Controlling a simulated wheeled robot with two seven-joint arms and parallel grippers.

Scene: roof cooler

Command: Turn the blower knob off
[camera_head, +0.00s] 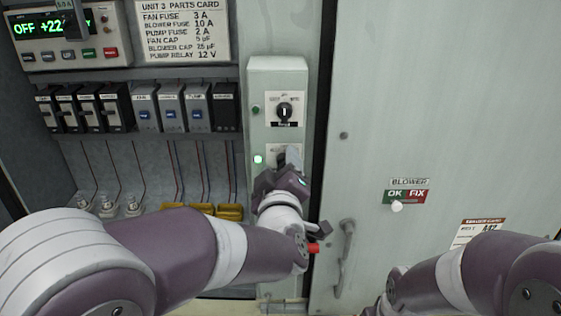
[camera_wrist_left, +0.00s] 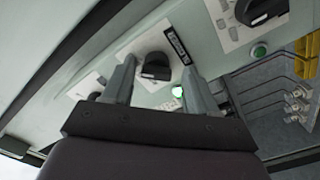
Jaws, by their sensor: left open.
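A pale control box (camera_head: 262,80) carries a column of dark rotary knobs. The upper knob (camera_head: 284,112) is clear in the head view and shows at the top right of the left wrist view (camera_wrist_left: 262,10). The middle knob (camera_wrist_left: 155,67) has a dark label, too blurred to read, and a lit green lamp (camera_head: 258,159) beside it. My left gripper (camera_wrist_left: 118,82) is open, its fingers around or just in front of this knob; contact is unclear. In the head view my left wrist hides most of that knob. A third knob (camera_wrist_left: 95,97) is partly hidden behind a finger.
A "BLOWER" OK/FIX sign (camera_head: 405,196) with a white button is on the large door (camera_head: 450,100) at right. The door has a handle (camera_head: 345,255). Breakers (camera_head: 170,108), wires and a display (camera_head: 52,27) reading OFF +22 are at left.

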